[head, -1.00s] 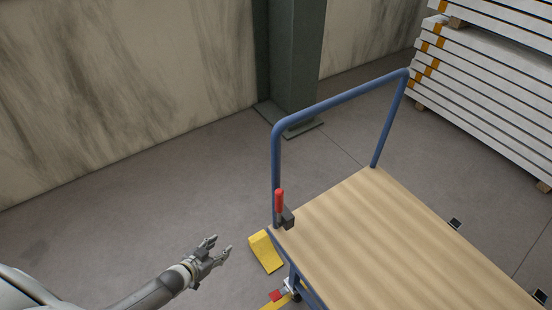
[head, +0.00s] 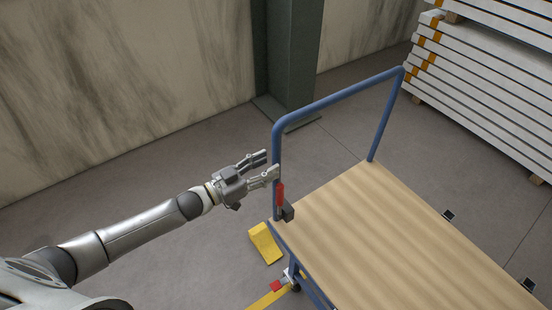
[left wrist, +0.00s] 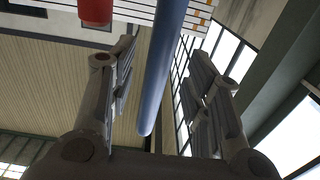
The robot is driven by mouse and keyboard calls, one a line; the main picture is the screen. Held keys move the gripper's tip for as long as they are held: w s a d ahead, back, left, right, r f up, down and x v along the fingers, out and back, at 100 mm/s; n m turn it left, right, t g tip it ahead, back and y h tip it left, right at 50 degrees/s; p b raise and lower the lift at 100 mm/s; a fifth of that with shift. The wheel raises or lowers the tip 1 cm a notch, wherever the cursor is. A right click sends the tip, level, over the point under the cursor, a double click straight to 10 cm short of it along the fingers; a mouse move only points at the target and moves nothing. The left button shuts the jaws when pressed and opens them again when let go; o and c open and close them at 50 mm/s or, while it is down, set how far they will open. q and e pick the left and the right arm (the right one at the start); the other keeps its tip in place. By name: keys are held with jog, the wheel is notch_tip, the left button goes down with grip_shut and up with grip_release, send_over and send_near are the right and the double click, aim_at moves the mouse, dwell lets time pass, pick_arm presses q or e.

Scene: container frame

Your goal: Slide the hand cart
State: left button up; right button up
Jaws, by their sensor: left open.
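The hand cart has a wooden deck (head: 365,235) and a blue tube handle (head: 335,100) at its far end. A red-handled clamp (head: 281,196) sits at the near left corner of the deck, at the foot of the left handle post. My left gripper (head: 270,166) is open at the left handle post, just above the red handle. In the left wrist view the blue post (left wrist: 163,70) stands between the two open fingers, and the red grip (left wrist: 95,10) shows at the top. I cannot tell whether a finger touches the post. My right gripper is not in view.
A yellow wedge (head: 264,243) lies on the floor by the cart's left corner. A yellow floor piece with a red part (head: 276,286) is near the wheel. A green column (head: 291,60) stands behind; stacked white panels (head: 480,80) are at right.

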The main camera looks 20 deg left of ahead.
aim_at(273, 163)
pick_arm(q)
jog(key=shift+x, duration=1.95)
jog(key=shift+c, duration=0.4)
grip_shut()
